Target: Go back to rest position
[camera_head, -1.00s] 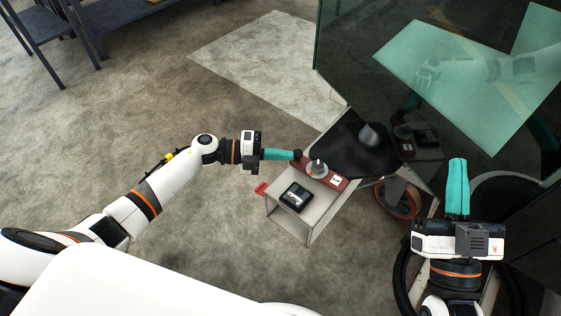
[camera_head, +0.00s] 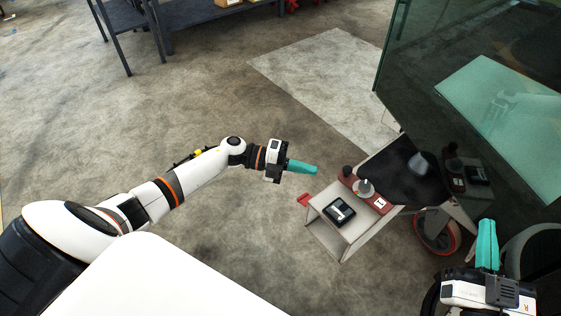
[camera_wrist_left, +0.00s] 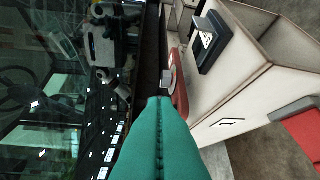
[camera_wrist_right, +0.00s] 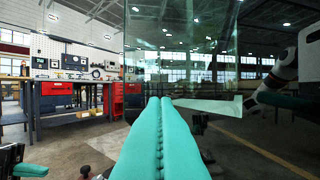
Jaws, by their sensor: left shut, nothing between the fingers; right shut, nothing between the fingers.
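My left gripper (camera_head: 314,169) is shut and empty, with its teal fingers pressed together. It is in the air to the left of the small trolley (camera_head: 330,240), apart from it. The shut teal fingers also fill the lower middle of the left wrist view (camera_wrist_left: 158,125). My right gripper (camera_head: 487,232) is shut and empty at the lower right of the head view, in front of the dark cab. Its closed fingers show in the right wrist view (camera_wrist_right: 160,125), pointing toward the glass.
A glass panel (camera_head: 440,60) and a wheel (camera_head: 437,235) stand at the right. Open floor (camera_head: 200,110) lies left; shelves are at the back.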

